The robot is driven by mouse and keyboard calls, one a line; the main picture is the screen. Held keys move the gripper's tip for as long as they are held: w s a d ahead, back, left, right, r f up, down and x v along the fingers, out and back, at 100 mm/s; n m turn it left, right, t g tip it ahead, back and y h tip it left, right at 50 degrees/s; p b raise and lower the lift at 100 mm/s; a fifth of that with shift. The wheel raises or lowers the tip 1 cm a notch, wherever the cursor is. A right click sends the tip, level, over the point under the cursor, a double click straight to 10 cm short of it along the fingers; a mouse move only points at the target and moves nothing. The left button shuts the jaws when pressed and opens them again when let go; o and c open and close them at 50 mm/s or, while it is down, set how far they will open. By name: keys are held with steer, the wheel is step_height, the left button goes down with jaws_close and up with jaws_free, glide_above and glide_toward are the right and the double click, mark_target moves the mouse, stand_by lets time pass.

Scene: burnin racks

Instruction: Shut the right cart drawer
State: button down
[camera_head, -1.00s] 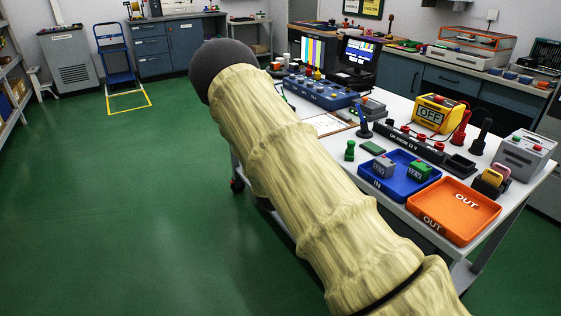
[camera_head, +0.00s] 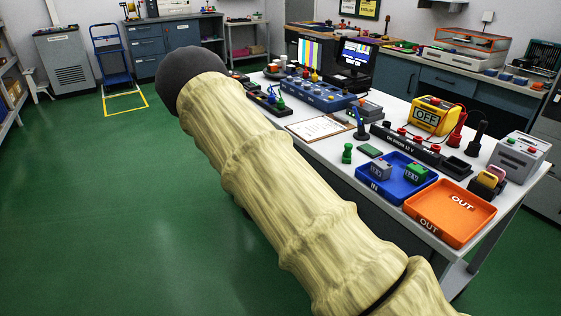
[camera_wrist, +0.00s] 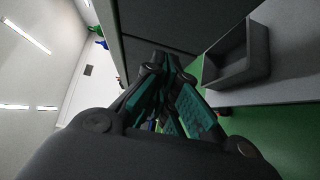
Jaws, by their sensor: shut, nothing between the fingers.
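In the wrist view, my gripper (camera_wrist: 163,68) is shut and empty, its dark fingers with teal pads together. To its right is a light grey panel (camera_wrist: 285,38) with a dark, box-like frame (camera_wrist: 241,56) standing on it, which looks like a drawer front and its pull. The fingertips look apart from this frame. I cannot tell how far the drawer is out. In the head view, my own arm crosses the middle, and neither my gripper nor the drawer shows.
A white workbench (camera_head: 330,150) stands right of my arm. It holds a blue IN tray (camera_head: 380,192), an orange OUT tray (camera_head: 450,213), a clipboard (camera_head: 320,127) and test devices. Green floor (camera_head: 90,200) is clear on the left. Ceiling lights (camera_wrist: 30,37) show in the wrist view.

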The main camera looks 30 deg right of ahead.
steer(key=v, duration=0.8)
steer(key=shift+s, duration=0.25)
steer(key=s+a+f+m+g+y, duration=0.1)
steer(key=s+a+f+g+y, duration=0.15)
steer(key=s+f, duration=0.55)
steer(key=s+a+f+m+g+y, duration=0.25)
steer(key=s+f, duration=0.25)
steer(key=f, duration=0.6)
steer(key=s+a+f+m+g+y, duration=0.1)
steer(key=s+a+f+g+y, duration=0.2)
steer(key=s, duration=0.5)
steer(key=s+a+f+m+y, duration=0.1)
steer(key=s+a+f, duration=0.1)
steer(key=s+f, duration=0.5)
steer(key=s+a+m+g+y, duration=0.2)
steer(key=s+a, duration=0.2)
steer(key=s, duration=0.5)
steer(key=s+a+m+g+y, duration=0.2)
steer(key=s+a+g, duration=0.15)
steer(key=s, duration=0.65)
step_height(320, 180, up, 14)
steer(key=a+p, duration=0.1)
steer(key=p, duration=1.4)
steer(key=shift+t, duration=0.35)
steer(key=shift+w, duration=0.1)
